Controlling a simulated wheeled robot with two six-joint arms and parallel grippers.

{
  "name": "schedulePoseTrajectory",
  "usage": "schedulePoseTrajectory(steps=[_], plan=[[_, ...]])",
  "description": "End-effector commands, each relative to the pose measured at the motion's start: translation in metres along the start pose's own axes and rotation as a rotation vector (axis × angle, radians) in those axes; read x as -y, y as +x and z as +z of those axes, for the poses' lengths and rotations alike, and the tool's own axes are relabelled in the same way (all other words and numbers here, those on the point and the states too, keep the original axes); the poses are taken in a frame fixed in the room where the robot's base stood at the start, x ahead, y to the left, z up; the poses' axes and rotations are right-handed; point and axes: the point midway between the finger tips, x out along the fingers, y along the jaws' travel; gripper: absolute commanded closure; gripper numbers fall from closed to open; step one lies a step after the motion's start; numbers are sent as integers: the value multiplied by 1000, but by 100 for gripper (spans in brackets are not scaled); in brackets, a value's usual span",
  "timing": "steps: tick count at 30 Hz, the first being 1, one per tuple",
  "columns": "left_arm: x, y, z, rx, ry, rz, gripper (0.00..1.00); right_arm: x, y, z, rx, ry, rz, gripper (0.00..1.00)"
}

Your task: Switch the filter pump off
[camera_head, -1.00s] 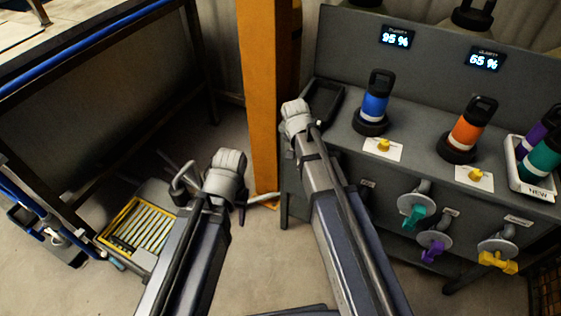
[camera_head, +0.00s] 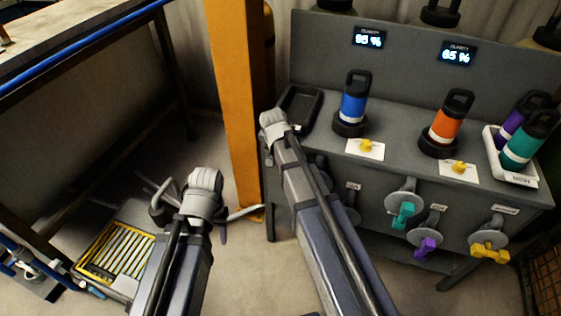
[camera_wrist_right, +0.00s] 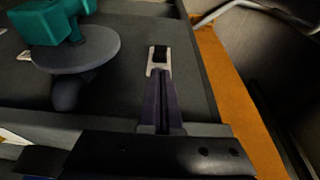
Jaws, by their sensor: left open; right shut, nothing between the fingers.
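No part is clearly marked as the filter pump or its switch. The grey bench front carries a teal valve handle (camera_head: 403,215), a purple one (camera_head: 426,247) and a yellow one (camera_head: 490,252). On the bench top are two small yellow knobs (camera_head: 365,145) (camera_head: 459,167) on white cards. My left gripper (camera_head: 221,230) is open above the floor, left of the bench, partly hidden by its wrist. My right gripper (camera_wrist_right: 159,66) is shut and empty before a grey panel, apart from the teal handle, which also shows in the right wrist view (camera_wrist_right: 62,22).
Blue (camera_head: 353,103) and orange (camera_head: 447,127) cartridges stand on the bench beside a black tray (camera_head: 299,110). A white tray (camera_head: 515,175) holds purple and teal ones. Displays read 95 % (camera_head: 369,38) and 65 % (camera_head: 456,52). An orange post (camera_head: 238,110) stands left of the bench.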

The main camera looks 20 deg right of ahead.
Motion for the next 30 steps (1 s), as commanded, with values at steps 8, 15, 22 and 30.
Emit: schedulePoseTrajectory(steps=[8,15,22,30], plan=[[-4,46,-3,0,0,0,50,1,48,2,0,1,0,100],[-7,69,-4,0,0,0,50,0,72,1,0,0,0,100],[-7,70,-4,0,0,0,50,0,73,0,0,-1,0,100],[-7,70,-4,0,0,0,50,0,74,1,-5,-1,0,100]])
